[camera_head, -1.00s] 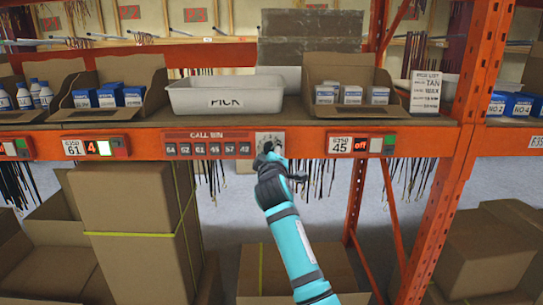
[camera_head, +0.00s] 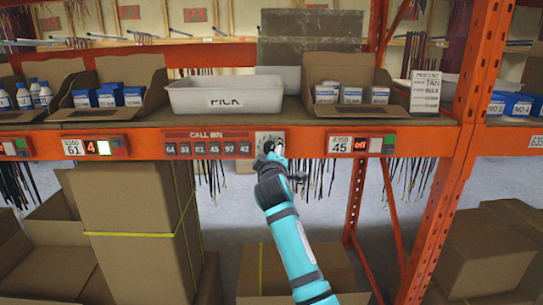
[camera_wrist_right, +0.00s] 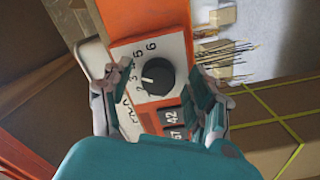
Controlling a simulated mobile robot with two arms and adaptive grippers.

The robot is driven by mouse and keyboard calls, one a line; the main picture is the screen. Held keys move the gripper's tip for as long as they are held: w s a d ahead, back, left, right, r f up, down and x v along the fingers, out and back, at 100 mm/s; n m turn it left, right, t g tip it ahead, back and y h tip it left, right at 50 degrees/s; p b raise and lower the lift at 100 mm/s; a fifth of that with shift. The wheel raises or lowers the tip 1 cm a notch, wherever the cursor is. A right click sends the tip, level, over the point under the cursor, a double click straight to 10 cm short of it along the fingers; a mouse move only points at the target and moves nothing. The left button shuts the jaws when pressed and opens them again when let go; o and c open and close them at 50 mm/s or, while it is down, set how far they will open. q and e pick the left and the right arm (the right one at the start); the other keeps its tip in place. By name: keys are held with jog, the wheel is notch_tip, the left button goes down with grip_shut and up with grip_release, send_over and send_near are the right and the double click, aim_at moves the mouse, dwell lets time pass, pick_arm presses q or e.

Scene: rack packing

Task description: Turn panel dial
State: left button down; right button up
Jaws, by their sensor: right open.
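The panel dial is a round black knob (camera_wrist_right: 157,77) with a white pointer mark, on a white plate (camera_wrist_right: 128,52) with numbers around it. In the right wrist view it sits between the spread fingers of my right gripper (camera_wrist_right: 163,95), with gaps showing on both sides. The pointer is on the knob's left side, near the 2 and 3. In the head view my right gripper (camera_head: 270,155) is in front of the dial plate (camera_head: 268,137), hiding most of the knob. My left gripper is not in view.
The call bin panel (camera_head: 207,145) with several number tiles is left of the dial on the orange beam. Above stands a white PICK bin (camera_head: 225,94) between cardboard boxes. A 6350 45 label unit (camera_head: 361,144) is to the right. Tall cartons (camera_head: 130,220) stand below.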

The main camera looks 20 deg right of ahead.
jog(key=v, duration=1.2)
notch_tip(320, 180, down, 37)
jog(key=s+a+g+y, duration=0.2)
jog(key=a+g+y, duration=0.15)
jog(key=g, duration=0.25)
jog(key=s+f+g, duration=0.2)
jog(key=s+f, duration=0.5)
jog(key=f, duration=0.5)
jog(key=s+d+f+m+g+y, duration=0.1)
jog(key=s+d+f+m+g, duration=0.15)
jog(key=s+f, duration=1.1)
jog(key=s+d+f+m+g, duration=0.1)
jog(key=s+f, duration=0.4)
jog(key=s, duration=0.7)
jog(key=s+d+f+m+g, duration=0.1)
jog(key=s+f, duration=0.4)
jog(key=s, duration=0.7)
jog(key=s+d+f+m+g, duration=0.2)
jog(key=s+f+g, duration=0.2)
jog(key=s, duration=0.8)
jog(key=shift+d+f, duration=0.4)
jog(key=shift+f, duration=0.55)
